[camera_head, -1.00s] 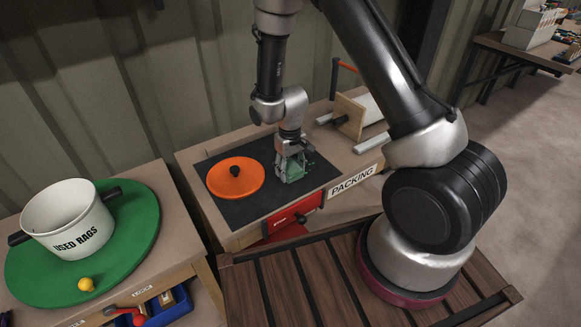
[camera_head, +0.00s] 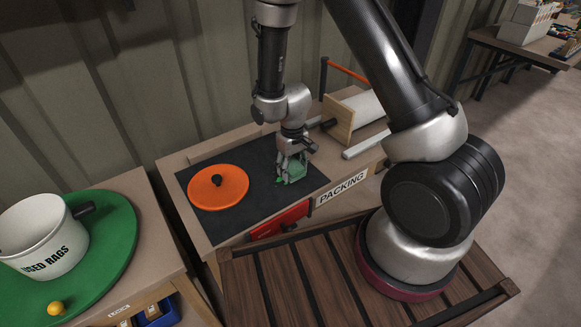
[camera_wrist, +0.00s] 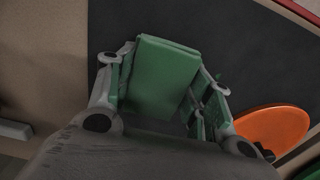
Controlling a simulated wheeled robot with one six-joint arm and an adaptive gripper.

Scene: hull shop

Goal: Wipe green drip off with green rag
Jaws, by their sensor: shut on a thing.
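My gripper (camera_head: 291,175) is shut on the green rag (camera_head: 294,170), low over the dark mat (camera_head: 262,155) on the packing bench. In the wrist view the rag (camera_wrist: 160,72) is a folded green block between the fingers. A small bit of green shows at the left of the fingers in the head view; I cannot tell whether it is the drip or part of the rag. Whether the rag touches the mat is hard to tell.
An orange lid (camera_head: 218,187) with a dark knob lies on the mat, left of my gripper.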

